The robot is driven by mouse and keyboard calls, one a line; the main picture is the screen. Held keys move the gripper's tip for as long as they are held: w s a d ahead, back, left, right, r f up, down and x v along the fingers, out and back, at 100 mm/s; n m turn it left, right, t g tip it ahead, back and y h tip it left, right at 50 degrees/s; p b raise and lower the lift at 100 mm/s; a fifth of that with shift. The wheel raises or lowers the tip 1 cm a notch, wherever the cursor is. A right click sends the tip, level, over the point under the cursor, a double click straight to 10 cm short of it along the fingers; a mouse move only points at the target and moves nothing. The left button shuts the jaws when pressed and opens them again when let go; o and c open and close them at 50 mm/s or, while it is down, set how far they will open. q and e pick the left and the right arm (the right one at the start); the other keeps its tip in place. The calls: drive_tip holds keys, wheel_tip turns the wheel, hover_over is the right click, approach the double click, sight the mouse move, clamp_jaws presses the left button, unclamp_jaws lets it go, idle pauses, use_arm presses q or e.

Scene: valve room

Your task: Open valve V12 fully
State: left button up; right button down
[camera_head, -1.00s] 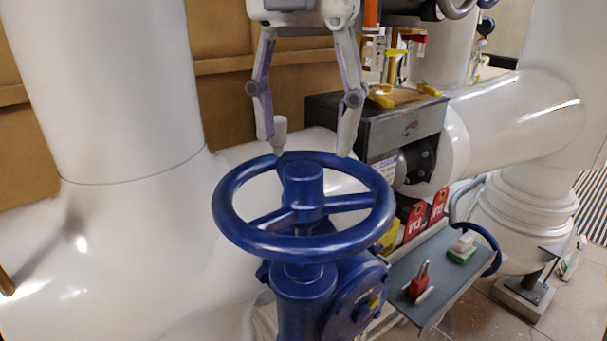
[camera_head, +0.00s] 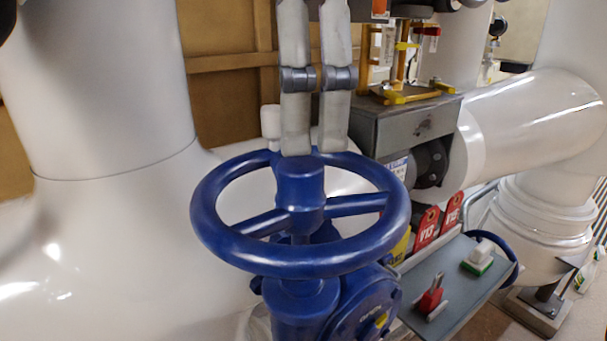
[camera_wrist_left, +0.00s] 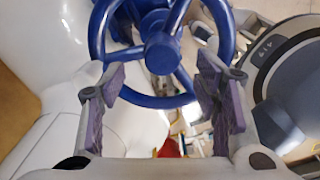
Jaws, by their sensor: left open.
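The blue valve handwheel (camera_head: 300,258) lies nearly level on its blue valve body (camera_head: 300,300), in the middle of the head view. No label shows on the wheel itself. My left gripper (camera_head: 314,152) hangs fingers down at the wheel's far side, just behind the hub (camera_head: 300,185). In the left wrist view, the wheel (camera_wrist_left: 100,35) and hub (camera_wrist_left: 163,52) show beyond the open, empty fingers (camera_wrist_left: 165,95). The hub lies roughly between the fingers in that view. I cannot tell whether the fingertips touch the wheel. My right gripper is not in view.
Large white pipes (camera_head: 110,90) stand left and right (camera_head: 535,110). A grey box (camera_head: 420,128) with yellow parts on top is behind right. Red tags (camera_head: 427,228) hang there. A grey shelf (camera_head: 455,280) holds a red padlock (camera_head: 431,298) and a green-white block (camera_head: 479,258).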

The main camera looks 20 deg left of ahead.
sight(301, 165)
use_arm(q)
drive_tip(key=shift+s+d+f+b, duration=0.1)
drive_tip(key=shift+s+f+b, duration=0.1)
drive_tip(key=shift+f, duration=1.35)
drive_tip(key=shift+s+f+b, duration=0.15)
drive_tip(key=shift+f+b, duration=0.05)
drive_tip(key=shift+f, duration=1.35)
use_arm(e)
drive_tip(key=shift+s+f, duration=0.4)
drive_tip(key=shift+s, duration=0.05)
